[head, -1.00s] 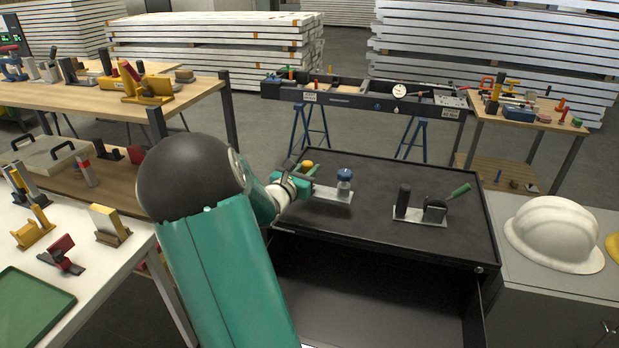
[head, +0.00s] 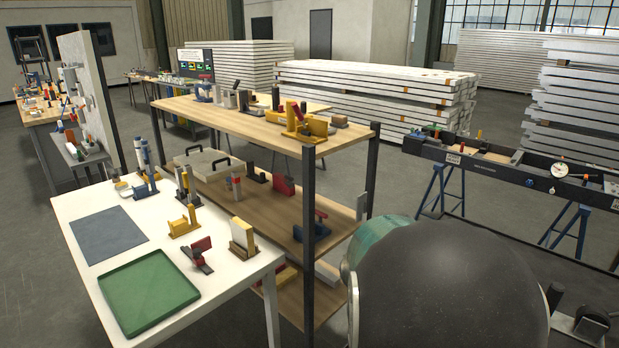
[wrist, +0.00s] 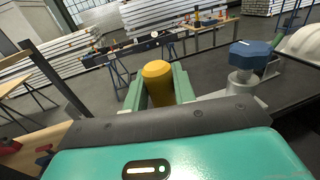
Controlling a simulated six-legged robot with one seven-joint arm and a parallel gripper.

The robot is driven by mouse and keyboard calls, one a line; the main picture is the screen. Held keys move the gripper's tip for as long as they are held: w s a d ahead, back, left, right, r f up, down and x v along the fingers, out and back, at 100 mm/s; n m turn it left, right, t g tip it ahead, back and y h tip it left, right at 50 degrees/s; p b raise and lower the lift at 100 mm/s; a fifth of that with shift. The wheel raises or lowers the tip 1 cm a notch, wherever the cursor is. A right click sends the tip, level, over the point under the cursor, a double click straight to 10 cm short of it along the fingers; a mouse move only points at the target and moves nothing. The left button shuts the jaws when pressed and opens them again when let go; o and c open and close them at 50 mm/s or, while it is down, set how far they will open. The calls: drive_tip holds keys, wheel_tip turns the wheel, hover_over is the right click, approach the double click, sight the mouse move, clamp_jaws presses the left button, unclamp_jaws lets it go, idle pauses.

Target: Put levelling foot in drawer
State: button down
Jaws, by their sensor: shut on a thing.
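The levelling foot appears in the wrist view as a pale plate with a yellow post (wrist: 157,84) and a grey stem topped by a blue hexagonal head (wrist: 250,52). My gripper (wrist: 158,78) is shut on the yellow post, one green finger on each side. The blue-topped stem stands to the right of the fingers. The underside of the plate is hidden, so I cannot tell its clearance from what lies below. My gripper is out of the head view, behind my own arm. The drawer cannot be made out in the frames from now.
A white table (head: 238,283) with a green tray (head: 149,291) stands at left in the head view. A wooden shelf unit (head: 245,120) stands behind it. A clamp fixture (head: 590,322) shows at the lower right corner. A white helmet (wrist: 301,42) is at the wrist view's right.

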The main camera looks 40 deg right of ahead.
drive_tip(key=w+a+f+n+t+y, duration=0.1)
drive_tip(key=w+a+f+n+t, duration=0.2)
drive_tip(key=w+a, duration=0.35)
drive_tip(key=w+a+f+n+t+y, duration=0.1)
drive_tip(key=w+a+f+n+t, duration=0.1)
drive_tip(key=w+a+t, duration=0.5)
drive_tip(key=w+a+f+n+t+y, duration=0.1)
drive_tip(key=w+a+f+n+t, duration=0.15)
drive_tip(key=w+a, duration=0.4)
drive_tip(key=w+a+f+n+t+y, duration=0.2)
drive_tip(key=a+f+y, duration=0.1)
drive_tip(key=a, duration=0.5)
drive_tip(key=w+a+f+n+t+y, duration=0.2)
drive_tip(key=w+a+f+n+y, duration=0.1)
drive_tip(key=a, duration=0.5)
drive_tip(key=w+a+f+n+t+y, duration=0.2)
drive_tip(key=a+f+n+y, duration=0.1)
drive_tip(key=a, duration=0.5)
drive_tip(key=shift+w+f+y, duration=0.35)
drive_tip(key=shift+y, duration=0.05)
